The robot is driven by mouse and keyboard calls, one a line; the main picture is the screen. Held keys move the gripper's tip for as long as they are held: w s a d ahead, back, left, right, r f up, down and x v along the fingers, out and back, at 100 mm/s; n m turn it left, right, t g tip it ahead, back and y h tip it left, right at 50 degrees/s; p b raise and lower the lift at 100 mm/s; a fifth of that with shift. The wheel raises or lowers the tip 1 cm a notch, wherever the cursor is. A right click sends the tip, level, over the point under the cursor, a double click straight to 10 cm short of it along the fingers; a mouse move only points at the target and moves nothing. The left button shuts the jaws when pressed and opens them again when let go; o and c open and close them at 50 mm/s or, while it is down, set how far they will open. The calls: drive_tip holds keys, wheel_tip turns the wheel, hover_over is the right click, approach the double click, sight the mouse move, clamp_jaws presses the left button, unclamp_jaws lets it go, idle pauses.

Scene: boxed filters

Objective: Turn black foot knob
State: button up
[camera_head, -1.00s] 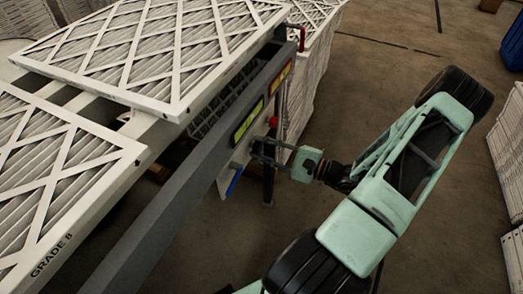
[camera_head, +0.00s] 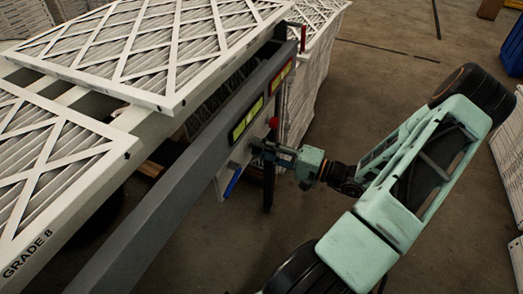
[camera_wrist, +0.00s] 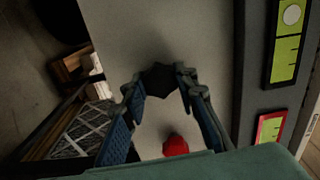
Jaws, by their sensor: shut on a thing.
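The black knob (camera_wrist: 160,79) sits on a pale grey panel (camera_wrist: 155,35) in the wrist view. My gripper (camera_wrist: 160,84) has its two fingers on either side of the knob, shut on it, with the fingertips close to the panel. In the head view my gripper (camera_head: 256,150) reaches the panel (camera_head: 222,183) from the right, below the dark grey rail. The knob is hidden behind the fingers there.
A red button (camera_wrist: 175,145) lies near my fingers and shows in the head view (camera_head: 274,122). Yellow-green gauges (camera_head: 246,119) are on the rail (camera_head: 190,175). A blue handle (camera_head: 233,182) hangs below. White-framed filters (camera_head: 180,45) lie at left. Floor (camera_head: 385,85) is open behind the arm.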

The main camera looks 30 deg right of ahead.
idle(0.3)
drive_tip(key=o, duration=1.2)
drive_tip(key=shift+c, duration=0.2)
drive_tip(key=v, duration=1.2)
